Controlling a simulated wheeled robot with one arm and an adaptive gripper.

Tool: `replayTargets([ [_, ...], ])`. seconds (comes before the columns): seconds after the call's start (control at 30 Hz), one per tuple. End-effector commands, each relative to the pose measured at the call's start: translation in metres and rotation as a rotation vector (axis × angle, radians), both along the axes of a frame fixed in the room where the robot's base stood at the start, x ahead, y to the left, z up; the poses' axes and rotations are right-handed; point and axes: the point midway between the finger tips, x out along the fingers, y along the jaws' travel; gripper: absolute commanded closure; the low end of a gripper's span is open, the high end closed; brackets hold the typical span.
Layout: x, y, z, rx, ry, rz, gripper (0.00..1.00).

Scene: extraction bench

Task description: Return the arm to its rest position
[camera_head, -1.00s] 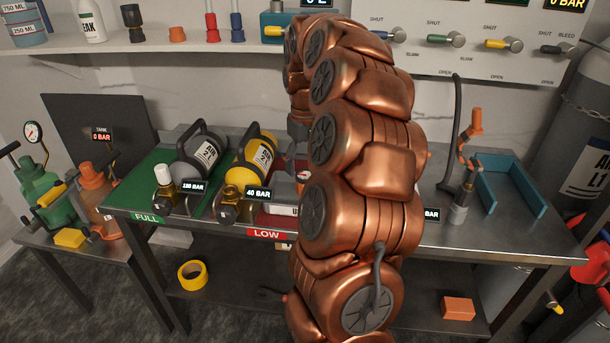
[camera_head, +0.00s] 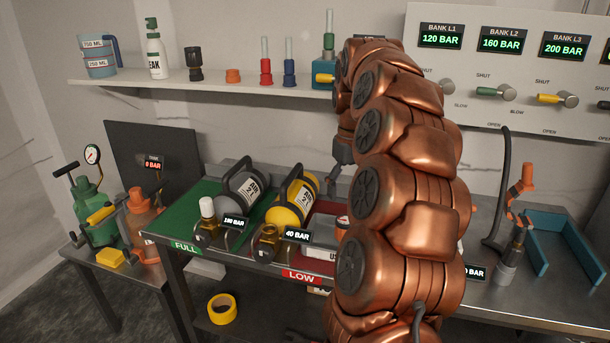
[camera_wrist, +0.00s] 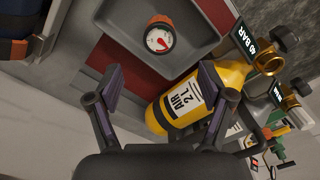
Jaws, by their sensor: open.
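My copper arm (camera_head: 405,190) rises in front of the bench in the head view and hides part of it. My gripper (camera_wrist: 155,95) shows in the wrist view with its two dark fingers spread apart and nothing between them. Beyond the fingers lie a grey tray (camera_wrist: 190,60) with a round red-rimmed gauge (camera_wrist: 160,38) and the yellow AIR 2 L cylinder (camera_wrist: 190,105). The right finger overlaps the yellow cylinder in the picture; I cannot tell the gap between them. In the head view the fingers are hidden behind my arm.
The bench holds a grey cylinder (camera_head: 240,190) marked 180 BAR on the green FULL area (camera_head: 180,220) and the yellow cylinder (camera_head: 292,200) marked 40 BAR beside it. A blue holder (camera_head: 565,235) stands at right. A valve panel (camera_head: 470,85) and a shelf (camera_head: 215,88) are behind.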

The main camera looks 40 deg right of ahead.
Motion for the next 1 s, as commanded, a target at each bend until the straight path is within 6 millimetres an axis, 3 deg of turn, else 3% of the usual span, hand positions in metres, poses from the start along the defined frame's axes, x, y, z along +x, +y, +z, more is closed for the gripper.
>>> replayTargets([
  [0.5, 0.000, 0.001, 0.000, 0.000, 0.000, 0.002, 0.20],
  [0.77, 0.001, 0.052, -0.002, 0.012, 0.011, 0.065, 0.20],
  [1.0, -0.008, 0.119, -0.008, 0.022, 0.028, 0.138, 0.20],
])
